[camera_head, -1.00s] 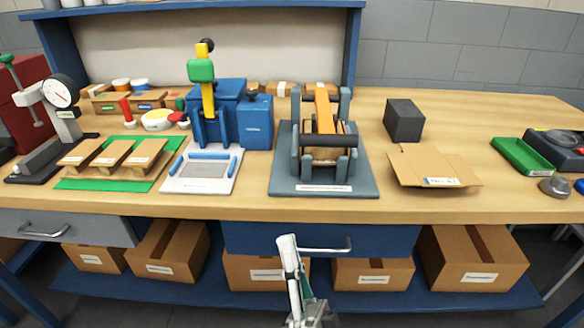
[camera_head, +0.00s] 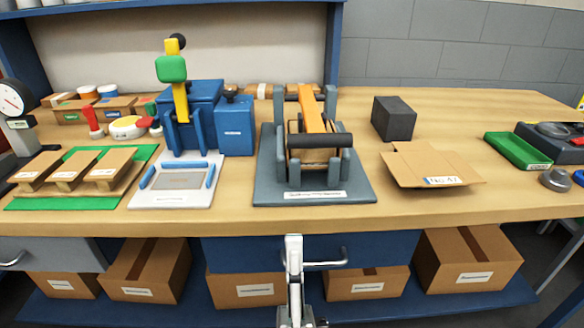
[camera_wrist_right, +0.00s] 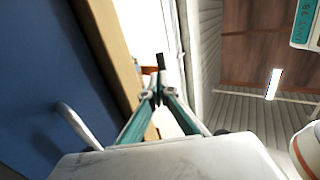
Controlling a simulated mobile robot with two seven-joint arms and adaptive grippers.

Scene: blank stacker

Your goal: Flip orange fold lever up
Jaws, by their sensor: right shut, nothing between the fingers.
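The orange fold lever (camera_head: 311,112) is a flat bar in the grey folding fixture (camera_head: 270,180) at the middle of the bench. It leans between two grey uprights, with a dark roller bar (camera_head: 318,141) crossing in front of its lower part. My right gripper (camera_head: 293,245) is in front of the bench, below the tabletop edge and short of the fixture. In the right wrist view its teal fingers (camera_wrist_right: 157,90) meet at the tips, shut and empty. The lever cannot be made out in that view. My left gripper is not in view.
A blue press with a green-and-yellow lever (camera_head: 173,70) stands left of the fixture. A dark block (camera_head: 394,119) and a folded cardboard blank (camera_head: 430,166) lie to its right. A blue drawer (camera_head: 235,250) with a metal handle is close to my right gripper.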

